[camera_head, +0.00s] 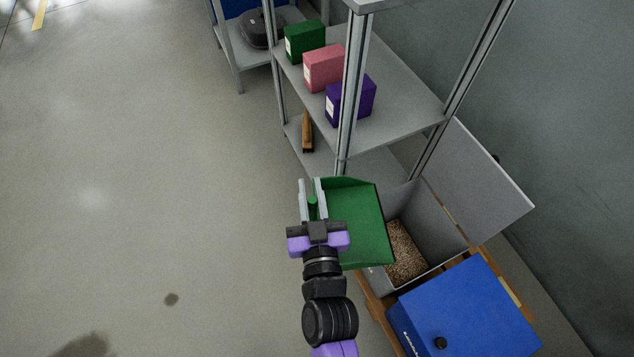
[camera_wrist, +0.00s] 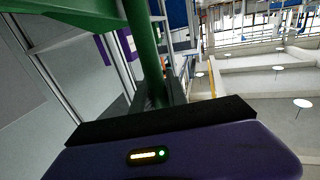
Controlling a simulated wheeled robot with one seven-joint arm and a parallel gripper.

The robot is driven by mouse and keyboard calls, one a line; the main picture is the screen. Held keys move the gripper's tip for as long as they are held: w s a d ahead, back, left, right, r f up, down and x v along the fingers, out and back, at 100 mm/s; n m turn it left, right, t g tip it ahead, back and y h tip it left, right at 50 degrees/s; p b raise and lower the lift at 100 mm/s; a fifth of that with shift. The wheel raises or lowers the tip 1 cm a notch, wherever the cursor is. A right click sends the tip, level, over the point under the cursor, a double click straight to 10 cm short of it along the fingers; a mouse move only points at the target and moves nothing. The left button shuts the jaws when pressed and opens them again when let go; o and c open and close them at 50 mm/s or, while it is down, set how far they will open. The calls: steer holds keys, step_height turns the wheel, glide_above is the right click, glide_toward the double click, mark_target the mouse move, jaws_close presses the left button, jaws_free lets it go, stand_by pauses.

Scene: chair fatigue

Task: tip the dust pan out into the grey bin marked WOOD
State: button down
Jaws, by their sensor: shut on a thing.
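My gripper (camera_head: 312,201) is shut on the handle of the green dust pan (camera_head: 358,222). The pan is held at the left side of the open grey bin (camera_head: 440,212), its right edge overlapping the bin's near left part in the head view. I see no debris on the visible green face. The bin's grey lid (camera_head: 482,180) stands open to the right, and tan wood chips (camera_head: 404,252) lie inside. The marking on the bin cannot be read. In the wrist view the green handle (camera_wrist: 143,45) rises from between the jaws.
A closed blue bin (camera_head: 465,305) stands beside the grey one, on a wooden base. Behind is a metal shelf with green (camera_head: 305,41), pink (camera_head: 324,67) and purple (camera_head: 351,98) boxes, and a brush (camera_head: 307,131) lower down.

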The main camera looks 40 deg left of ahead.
steer(key=shift+s+a+r+p, duration=0.65)
steer(key=shift+s+r+p, duration=0.15)
steer(key=shift+p, duration=1.5)
steer(key=shift+s, duration=0.1)
